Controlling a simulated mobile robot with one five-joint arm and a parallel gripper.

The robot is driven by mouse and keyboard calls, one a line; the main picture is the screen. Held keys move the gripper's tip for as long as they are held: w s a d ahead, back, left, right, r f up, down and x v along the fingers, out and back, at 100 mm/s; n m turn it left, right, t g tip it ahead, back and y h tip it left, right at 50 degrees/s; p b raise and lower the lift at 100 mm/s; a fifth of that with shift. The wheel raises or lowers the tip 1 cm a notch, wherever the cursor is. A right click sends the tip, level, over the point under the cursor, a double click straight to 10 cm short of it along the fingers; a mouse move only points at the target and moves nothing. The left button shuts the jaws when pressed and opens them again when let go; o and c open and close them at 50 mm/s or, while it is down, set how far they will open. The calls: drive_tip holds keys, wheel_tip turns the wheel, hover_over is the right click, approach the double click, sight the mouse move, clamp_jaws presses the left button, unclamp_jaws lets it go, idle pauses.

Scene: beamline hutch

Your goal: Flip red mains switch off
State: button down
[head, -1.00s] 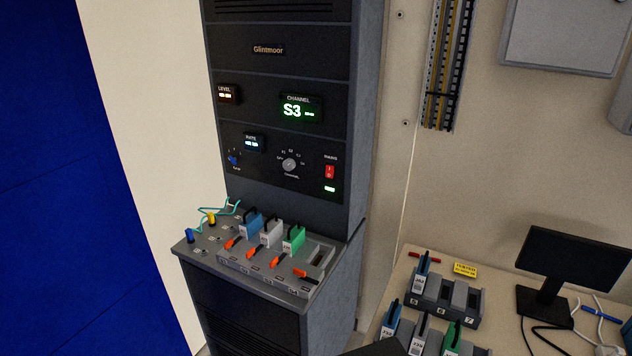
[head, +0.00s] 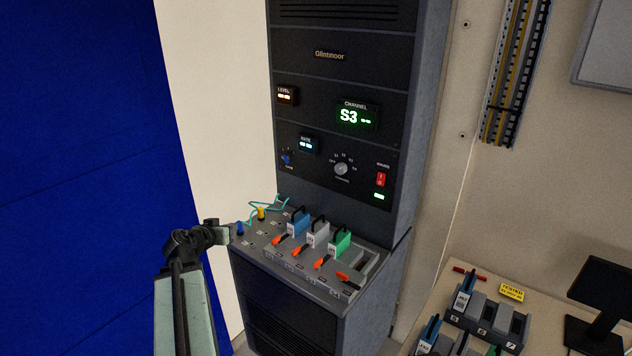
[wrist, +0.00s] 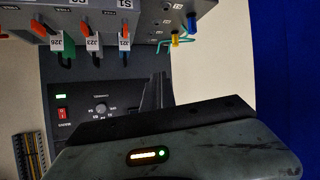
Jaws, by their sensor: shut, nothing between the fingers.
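The red mains switch (head: 381,179) is on the right of the lower black panel of the rack, under a small label. A green lamp (head: 379,196) is lit just below it. In the wrist view, which is upside down, the red switch (wrist: 62,113) and the lit green lamp (wrist: 60,97) show at left. Which way the rocker is tilted is too small to tell. My gripper (wrist: 160,80) is shut and empty, its dark fingers pointing toward the rack, apart from the switch. In the head view my arm is at lower left, left of the rack's ledge.
A channel knob (head: 341,169) sits left of the switch. The ledge (head: 300,274) below carries blue, white and green plug modules, orange levers and teal cables. A bench with more modules (head: 485,318) and a monitor (head: 603,290) stands at right. A blue wall (head: 80,150) is at left.

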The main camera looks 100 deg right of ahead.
drive_tip(key=s+a+r+m+g, duration=0.1)
drive_tip(key=s+r+m+g, duration=0.1)
drive_tip(key=s, duration=1)
drive_tip(key=s+a+r+m+g, duration=0.2)
drive_tip(key=s+r, duration=0.2)
drive_tip(key=s, duration=0.9)
drive_tip(key=s+a+r+m+g+p, duration=0.1)
drive_tip(key=s+r+g, duration=0.1)
drive_tip(key=s, duration=1.1)
drive_tip(key=shift+a+r+m, duration=0.3)
drive_tip(key=shift+r+m, duration=0.1)
drive_tip(key=shift+r, duration=0.15)
